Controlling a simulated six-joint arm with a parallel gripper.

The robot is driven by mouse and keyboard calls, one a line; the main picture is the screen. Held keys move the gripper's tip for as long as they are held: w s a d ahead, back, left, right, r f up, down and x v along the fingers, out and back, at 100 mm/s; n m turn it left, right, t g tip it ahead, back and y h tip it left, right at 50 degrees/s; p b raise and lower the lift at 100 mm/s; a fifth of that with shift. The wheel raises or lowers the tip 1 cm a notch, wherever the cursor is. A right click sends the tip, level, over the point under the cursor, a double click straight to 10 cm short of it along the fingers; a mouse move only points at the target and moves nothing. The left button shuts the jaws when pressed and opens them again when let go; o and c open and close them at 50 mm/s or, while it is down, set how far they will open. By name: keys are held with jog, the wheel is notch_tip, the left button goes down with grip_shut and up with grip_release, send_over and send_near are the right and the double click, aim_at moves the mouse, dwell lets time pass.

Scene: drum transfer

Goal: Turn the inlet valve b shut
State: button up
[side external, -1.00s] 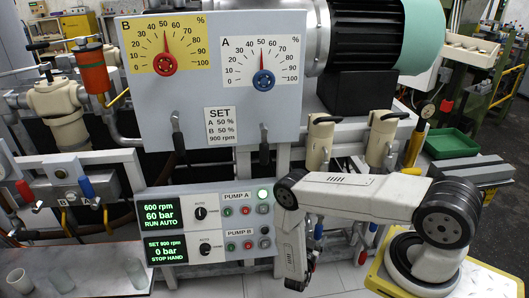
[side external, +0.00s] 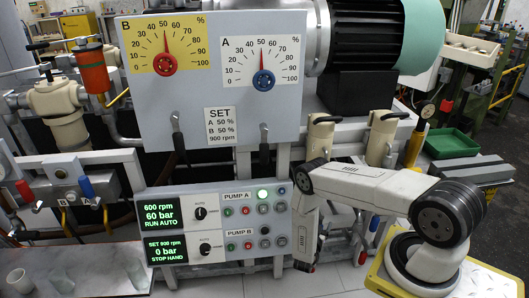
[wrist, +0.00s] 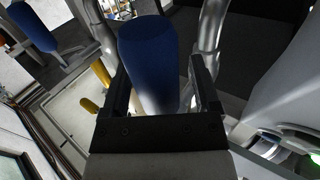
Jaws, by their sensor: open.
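In the wrist view a blue valve handle (wrist: 148,60) stands between the fingers of my gripper (wrist: 160,88). The fingers are open, one on each side of the handle, and do not visibly close on it. A second blue handle (wrist: 36,28) shows at the upper left, away from the fingers. In the side view my fingers are hidden behind my arm's lower links, just right of the pump panel. A blue handle (side external: 373,226) shows further right there. No label tells which blue handle is inlet valve b.
The pump panel (side external: 217,228) stands close left of my arm. Grey pipes (wrist: 211,30) flank the handle. Two cream-bodied valves (side external: 320,140) stand above and behind my arm. The gauge board (side external: 190,110) shows both needles near 50 %. A green tray (side external: 451,143) lies at right.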

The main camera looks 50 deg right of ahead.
grip_shut()
dwell(1.4)
